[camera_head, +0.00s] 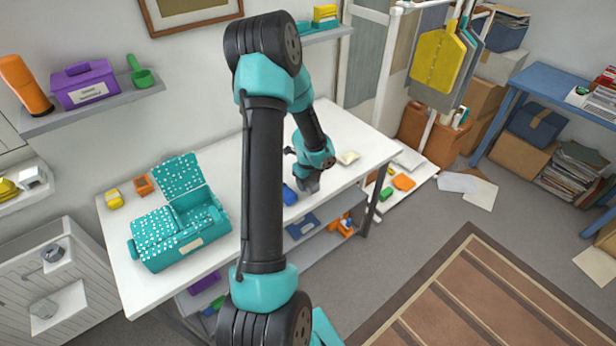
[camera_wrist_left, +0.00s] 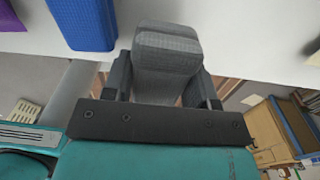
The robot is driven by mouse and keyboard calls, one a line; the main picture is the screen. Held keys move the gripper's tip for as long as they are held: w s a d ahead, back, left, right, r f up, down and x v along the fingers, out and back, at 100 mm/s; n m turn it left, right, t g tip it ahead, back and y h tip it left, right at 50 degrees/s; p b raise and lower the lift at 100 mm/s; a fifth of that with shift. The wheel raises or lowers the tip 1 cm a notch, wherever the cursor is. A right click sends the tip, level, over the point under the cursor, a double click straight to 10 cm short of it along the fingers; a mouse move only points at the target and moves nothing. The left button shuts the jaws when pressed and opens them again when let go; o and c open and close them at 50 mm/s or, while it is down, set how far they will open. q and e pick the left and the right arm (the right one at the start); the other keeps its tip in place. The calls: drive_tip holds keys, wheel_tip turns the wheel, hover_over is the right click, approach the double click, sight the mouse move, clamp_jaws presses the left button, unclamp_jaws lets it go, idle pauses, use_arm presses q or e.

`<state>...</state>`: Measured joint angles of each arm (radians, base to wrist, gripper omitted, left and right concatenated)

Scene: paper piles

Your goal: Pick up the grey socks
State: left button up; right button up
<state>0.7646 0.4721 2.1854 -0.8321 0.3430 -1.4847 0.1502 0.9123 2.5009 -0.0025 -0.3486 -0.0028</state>
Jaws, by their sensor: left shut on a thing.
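The grey socks (camera_wrist_left: 168,50) are a folded grey bundle, held between the two fingers of my left gripper (camera_wrist_left: 164,82) in the left wrist view. In the head view, my left gripper (camera_head: 308,182) is at the white table's front edge, shut on the grey socks, which show there only as a small dark grey patch. I cannot tell whether the socks still touch the table. My right gripper is not in view.
On the white table (camera_head: 225,165) are a teal dotted box (camera_head: 185,238) with its lid up, a blue item (camera_head: 290,195), a cream item (camera_head: 348,158), and small yellow (camera_head: 115,200) and orange (camera_head: 144,185) blocks. A lower shelf holds an orange bin (camera_head: 341,226).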

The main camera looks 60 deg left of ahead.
use_arm(q)
drive_tip(key=s+d+r, duration=0.1)
drive_tip(key=s+d, duration=0.5)
drive_tip(key=d, duration=0.4)
drive_tip(key=shift+d, duration=0.1)
